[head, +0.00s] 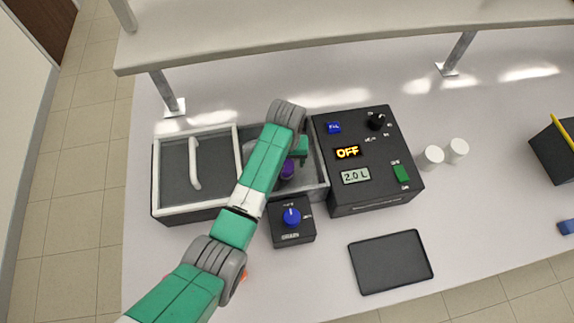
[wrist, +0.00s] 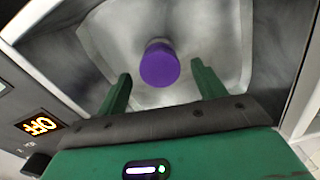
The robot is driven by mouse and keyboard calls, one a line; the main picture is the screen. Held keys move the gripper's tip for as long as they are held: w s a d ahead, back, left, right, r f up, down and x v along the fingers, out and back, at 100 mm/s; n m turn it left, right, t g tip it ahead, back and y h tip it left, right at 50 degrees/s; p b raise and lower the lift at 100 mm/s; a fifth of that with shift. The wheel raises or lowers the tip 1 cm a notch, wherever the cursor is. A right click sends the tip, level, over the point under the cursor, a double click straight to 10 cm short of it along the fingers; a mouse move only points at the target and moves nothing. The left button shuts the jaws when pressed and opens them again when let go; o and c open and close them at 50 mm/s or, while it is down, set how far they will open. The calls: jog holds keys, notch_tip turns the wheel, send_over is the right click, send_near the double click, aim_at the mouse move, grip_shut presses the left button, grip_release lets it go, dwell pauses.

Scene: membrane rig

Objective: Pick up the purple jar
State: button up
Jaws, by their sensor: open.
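The purple jar (wrist: 160,64) stands in a grey basin (wrist: 110,50) in the wrist view, its round purple top facing the camera. In the head view a small part of the jar (head: 288,168) shows beside my arm, and the rest is hidden. My gripper (wrist: 161,88) is open and empty above the basin. Its two green fingers point toward the jar, one to each side of it in the wrist view, with visible space between them and the jar. In the head view my gripper (head: 300,150) is partly hidden by the wrist.
A black control box (head: 362,200) reading OFF and 2.0 L stands right of the basin. A lidded compartment (head: 170,172) with a white handle lies left. A blue-knob box (head: 292,232) stands in front. White cups (head: 433,158), a dark tray (head: 390,262) and an overhead shelf (head: 350,35) surround it.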

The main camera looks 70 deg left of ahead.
aim_at(286, 168)
notch_tip(286, 168, down, 5)
jog(key=shift+f, duration=0.1)
jog(key=c, duration=1.1)
notch_tip(286, 168, up, 10)
jog(key=shift+r+p, duration=0.15)
jog(key=shift+p, duration=0.15)
